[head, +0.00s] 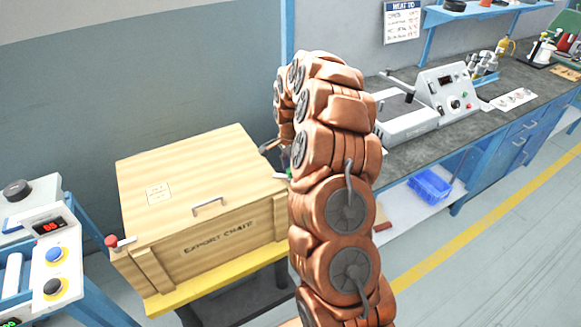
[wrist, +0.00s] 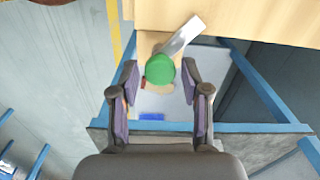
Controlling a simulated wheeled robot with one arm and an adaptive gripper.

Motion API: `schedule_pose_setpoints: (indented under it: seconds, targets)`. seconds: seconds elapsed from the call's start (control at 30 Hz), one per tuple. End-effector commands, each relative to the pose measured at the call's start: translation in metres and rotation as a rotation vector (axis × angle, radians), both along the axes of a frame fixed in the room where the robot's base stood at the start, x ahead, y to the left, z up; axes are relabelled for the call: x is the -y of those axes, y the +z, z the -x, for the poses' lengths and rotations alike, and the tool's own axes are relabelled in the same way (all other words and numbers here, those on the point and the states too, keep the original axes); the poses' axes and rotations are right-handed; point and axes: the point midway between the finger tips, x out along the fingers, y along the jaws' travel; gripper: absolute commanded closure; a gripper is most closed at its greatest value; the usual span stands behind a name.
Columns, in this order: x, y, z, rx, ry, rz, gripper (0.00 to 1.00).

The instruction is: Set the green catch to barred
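The green catch has a round green knob (wrist: 160,69) and a flat metal lever (wrist: 184,34) that slants up and right to the wooden crate's edge in the wrist view. My gripper (wrist: 160,77) is open, with one finger on each side of the knob and a visible gap on both sides. Whether the knob lies at fingertip depth I cannot tell. In the head view only a bit of the green knob (head: 288,174) shows at the crate's right side, beside my arm, which hides most of the catch. The wooden crate (head: 235,205) is closed.
A red-knobbed catch (head: 111,241) sits at the crate's left front. The crate stands on a yellow-edged table (head: 172,301). A control stand (head: 50,250) is at left, and a workbench (head: 450,130) with devices is at right. A blue bin (head: 430,186) sits below the bench.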

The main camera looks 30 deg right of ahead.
Motion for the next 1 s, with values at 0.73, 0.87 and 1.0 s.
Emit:
schedule_pose_setpoints:
  seconds: [0.73,0.87,1.0]
  targets:
    - [0.0003,-0.0022,0.0,0.0,0.048,0.001,1.0]
    - [0.0006,-0.0035,-0.0005,0.002,0.116,0.002,1.0]
    - [0.0005,-0.0038,-0.0012,0.005,0.219,0.003,1.0]
